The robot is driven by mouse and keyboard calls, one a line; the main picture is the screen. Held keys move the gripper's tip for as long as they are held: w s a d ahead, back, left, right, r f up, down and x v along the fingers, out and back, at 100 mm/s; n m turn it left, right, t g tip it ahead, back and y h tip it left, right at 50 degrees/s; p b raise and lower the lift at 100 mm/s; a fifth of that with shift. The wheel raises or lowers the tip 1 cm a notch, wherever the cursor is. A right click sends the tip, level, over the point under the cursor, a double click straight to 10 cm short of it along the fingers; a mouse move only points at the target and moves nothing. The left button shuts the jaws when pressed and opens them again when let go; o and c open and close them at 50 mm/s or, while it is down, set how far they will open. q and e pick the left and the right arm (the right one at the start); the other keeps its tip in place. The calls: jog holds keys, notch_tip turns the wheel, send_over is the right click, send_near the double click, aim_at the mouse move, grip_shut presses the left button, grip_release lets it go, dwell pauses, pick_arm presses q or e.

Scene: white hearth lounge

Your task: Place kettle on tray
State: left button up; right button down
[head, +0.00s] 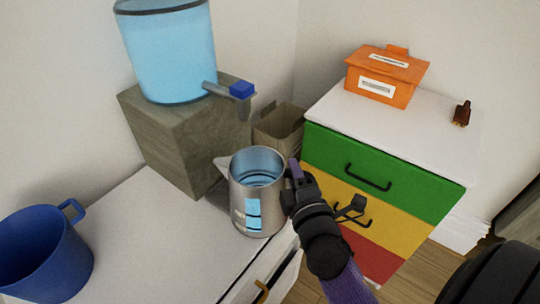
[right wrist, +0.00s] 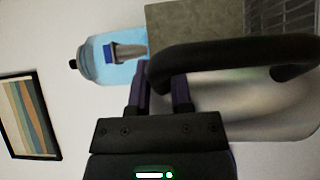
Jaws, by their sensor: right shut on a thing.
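A silver kettle (head: 240,197) with an open top and a blue-tinted level window stands upright near the counter's right edge, its spout pointing left. My right gripper (head: 294,180) is shut on the kettle's black handle, on its right side. In the right wrist view the handle (right wrist: 225,55) crosses in front of my right gripper's fingers (right wrist: 160,88), with the kettle body (right wrist: 265,105) behind. A dark slotted tray (right wrist: 280,18) shows at the top right there; in the head view the kettle mostly hides it. I cannot tell whether the kettle touches the surface beneath. My left gripper is not in view.
A blue water tank (head: 170,55) with a blue-handled tap (head: 240,90) sits on a wooden block (head: 165,130) behind the kettle. A blue mug (head: 40,255) stands at left on the white counter (head: 150,245). A coloured drawer unit (head: 400,185) stands right.

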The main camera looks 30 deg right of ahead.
jog(key=w+d+f+b, duration=0.1)
jog(key=w+f+b, duration=0.1)
jog(key=w, duration=0.3)
jog(key=w+d+f+b, duration=0.1)
jog(key=w+d+b, duration=0.1)
jog(key=w, duration=0.4)
jog(key=shift+d+f, duration=0.25)
jog(key=shift+f, duration=0.15)
jog(key=c, duration=0.5)
grip_release()
jog(key=shift+c, duration=0.2)
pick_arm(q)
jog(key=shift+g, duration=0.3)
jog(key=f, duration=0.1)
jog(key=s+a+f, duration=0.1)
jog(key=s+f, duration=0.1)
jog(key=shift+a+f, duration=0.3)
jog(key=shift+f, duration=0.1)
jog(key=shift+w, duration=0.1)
